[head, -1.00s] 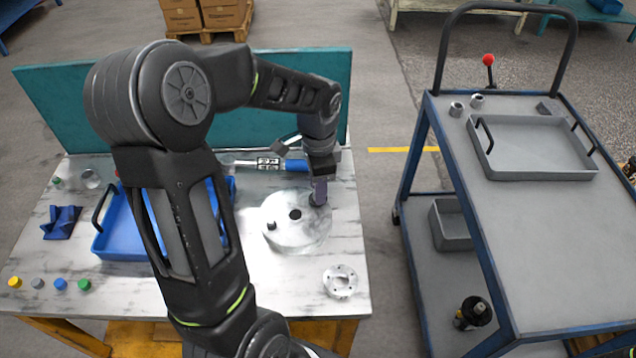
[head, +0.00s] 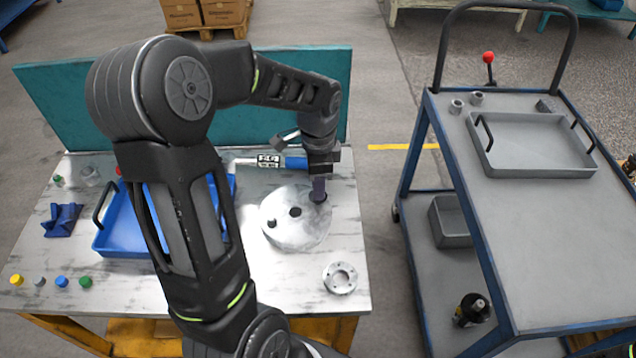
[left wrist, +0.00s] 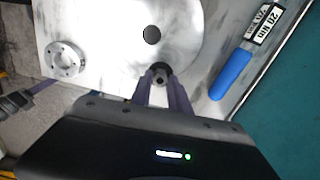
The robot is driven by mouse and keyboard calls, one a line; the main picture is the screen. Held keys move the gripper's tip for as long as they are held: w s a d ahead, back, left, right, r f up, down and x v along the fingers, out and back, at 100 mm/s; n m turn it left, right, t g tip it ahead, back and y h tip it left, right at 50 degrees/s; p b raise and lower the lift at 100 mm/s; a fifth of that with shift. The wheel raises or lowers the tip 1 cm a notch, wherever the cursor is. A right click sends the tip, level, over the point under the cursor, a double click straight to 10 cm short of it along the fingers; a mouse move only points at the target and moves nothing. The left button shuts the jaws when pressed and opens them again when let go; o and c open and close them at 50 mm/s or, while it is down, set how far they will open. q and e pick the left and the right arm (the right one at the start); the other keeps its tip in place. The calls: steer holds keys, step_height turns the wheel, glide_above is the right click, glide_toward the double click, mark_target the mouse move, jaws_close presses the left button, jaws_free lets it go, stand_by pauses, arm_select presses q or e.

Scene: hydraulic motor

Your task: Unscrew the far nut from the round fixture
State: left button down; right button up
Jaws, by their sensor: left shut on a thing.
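The round fixture (head: 290,235) is a pale metal disc on the marbled table, with a dark central hole. A dark nut (head: 271,224) stands on its near left part. My left gripper (head: 318,196) points down at the disc's far right edge. In the left wrist view its purple fingers (left wrist: 162,84) are shut on the far nut (left wrist: 160,69), a small dark piece at the fixture's (left wrist: 185,40) edge. The gripper mostly hides this nut in the head view. What looks like my right gripper (left wrist: 40,90) shows small at the left edge of the left wrist view; its jaws are unclear.
A flanged ring (head: 340,278) lies in front of the fixture. A blue-handled torque wrench (head: 290,163) lies behind it, before the teal panel (head: 60,100). A blue tray (head: 115,240) is left. A grey cart (head: 480,220) stands right, across a floor gap.

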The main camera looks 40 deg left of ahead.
arm_select(q)
steer(key=n, duration=0.4)
steer(key=shift+n+b, duration=0.3)
steer(key=shift+b, duration=0.05)
steer(key=shift+n, duration=0.6)
steer(key=n, duration=0.4)
steer(key=shift+r+n, duration=0.1)
steer(key=shift+n, duration=0.2)
steer(key=c, duration=1.5)
jaws_free()
